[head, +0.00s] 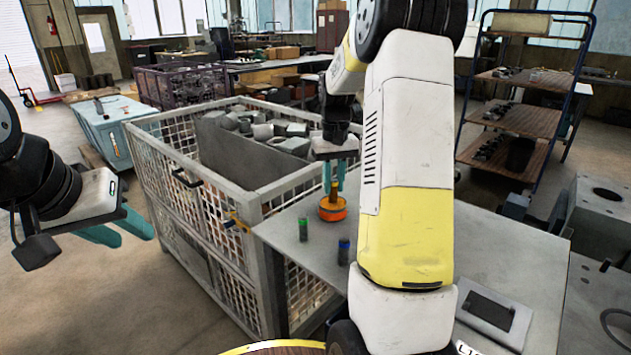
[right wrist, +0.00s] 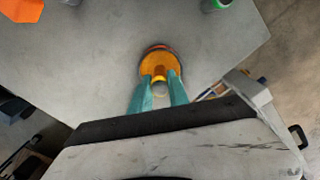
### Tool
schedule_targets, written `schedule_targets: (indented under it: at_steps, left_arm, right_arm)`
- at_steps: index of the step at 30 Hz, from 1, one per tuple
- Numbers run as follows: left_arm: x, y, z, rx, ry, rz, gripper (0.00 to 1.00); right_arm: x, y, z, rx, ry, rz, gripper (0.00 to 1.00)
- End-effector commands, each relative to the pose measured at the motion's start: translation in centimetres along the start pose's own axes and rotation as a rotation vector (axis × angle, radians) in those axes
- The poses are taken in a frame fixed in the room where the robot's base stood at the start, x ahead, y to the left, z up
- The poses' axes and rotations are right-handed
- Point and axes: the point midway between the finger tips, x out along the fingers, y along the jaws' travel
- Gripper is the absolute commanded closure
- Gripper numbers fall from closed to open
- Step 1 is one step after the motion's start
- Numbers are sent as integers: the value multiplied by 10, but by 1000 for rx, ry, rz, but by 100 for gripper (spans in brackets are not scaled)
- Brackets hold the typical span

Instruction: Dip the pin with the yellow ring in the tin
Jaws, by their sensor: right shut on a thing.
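The orange tin (head: 332,212) stands on the grey table, with amber contents showing in the right wrist view (right wrist: 152,62). My right gripper (head: 334,182) is directly above it, shut on the pin with the yellow ring (head: 334,190). The pin is upright, and its lower end overlaps the tin's opening. How deep it reaches I cannot tell. The pin also shows between the teal fingers in the right wrist view (right wrist: 160,84). My left gripper (head: 134,239) is open and empty, left of the mesh crate and away from the table.
A green-ringed pin (head: 303,229) and a blue-ringed pin (head: 343,250) stand on the table (head: 400,245) in front of the tin. The mesh crate (head: 190,180) with grey parts borders the table on the left. A dark flat plate (head: 487,309) lies at the front right.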

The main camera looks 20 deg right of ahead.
Motion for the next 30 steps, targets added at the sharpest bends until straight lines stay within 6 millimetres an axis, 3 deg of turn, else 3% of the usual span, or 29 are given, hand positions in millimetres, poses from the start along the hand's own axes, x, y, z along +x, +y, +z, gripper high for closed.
schedule_targets:
  at_steps: [21,30]
  left_arm:
    - [0,0,0,0,0,0,64]
    - [0,0,0,0,0,0,64]
  right_arm:
    - [-60,0,-1,0,8,0,100]
    - [-65,0,-1,0,7,0,100]
